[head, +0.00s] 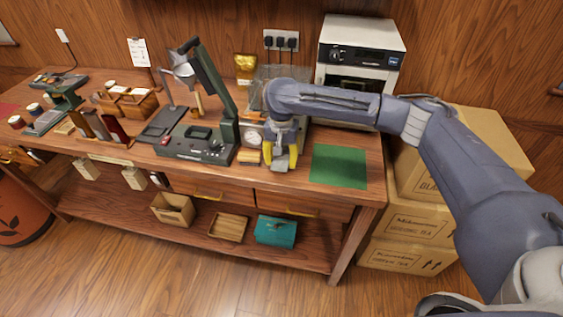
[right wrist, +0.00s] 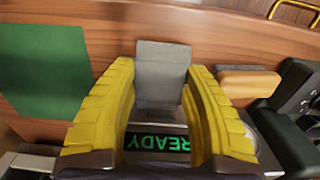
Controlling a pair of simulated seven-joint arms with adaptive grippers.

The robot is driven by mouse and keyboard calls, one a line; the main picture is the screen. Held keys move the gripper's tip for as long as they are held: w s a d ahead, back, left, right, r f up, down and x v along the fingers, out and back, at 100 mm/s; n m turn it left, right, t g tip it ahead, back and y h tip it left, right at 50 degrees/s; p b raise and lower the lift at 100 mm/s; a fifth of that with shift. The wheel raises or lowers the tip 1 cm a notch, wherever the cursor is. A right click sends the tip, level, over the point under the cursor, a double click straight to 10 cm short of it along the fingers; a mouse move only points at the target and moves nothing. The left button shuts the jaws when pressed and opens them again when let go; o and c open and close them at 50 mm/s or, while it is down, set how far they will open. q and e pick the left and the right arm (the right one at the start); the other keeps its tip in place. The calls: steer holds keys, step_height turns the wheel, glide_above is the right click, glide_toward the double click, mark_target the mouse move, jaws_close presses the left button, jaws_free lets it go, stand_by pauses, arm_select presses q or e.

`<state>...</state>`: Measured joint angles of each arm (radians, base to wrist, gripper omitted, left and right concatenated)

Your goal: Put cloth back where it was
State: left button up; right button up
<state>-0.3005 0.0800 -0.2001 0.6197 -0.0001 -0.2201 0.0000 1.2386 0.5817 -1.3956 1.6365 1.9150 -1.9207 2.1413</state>
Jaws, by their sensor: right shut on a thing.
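My right gripper (head: 283,160) points down at the front part of the workbench, between the dial scale and the green mat. Its yellow fingers also show in the right wrist view (right wrist: 164,105). They are shut on a grey, flat, folded piece (right wrist: 162,70) that looks like the cloth. The cloth sticks out between the fingers toward the bench's front edge. Whether it touches the bench top cannot be told. My left gripper is not in view.
The green mat (head: 339,166) lies bare at the bench's right end. The dark lever press (head: 205,145) is further left. A white oven (head: 360,58) stands behind.

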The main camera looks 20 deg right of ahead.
mark_target(281, 158)
steer(key=shift+f, duration=0.7)
steer(key=shift+f, duration=0.1)
steer(key=o, duration=1)
step_height(281, 158, up, 12)
steer(key=shift+a, duration=0.1)
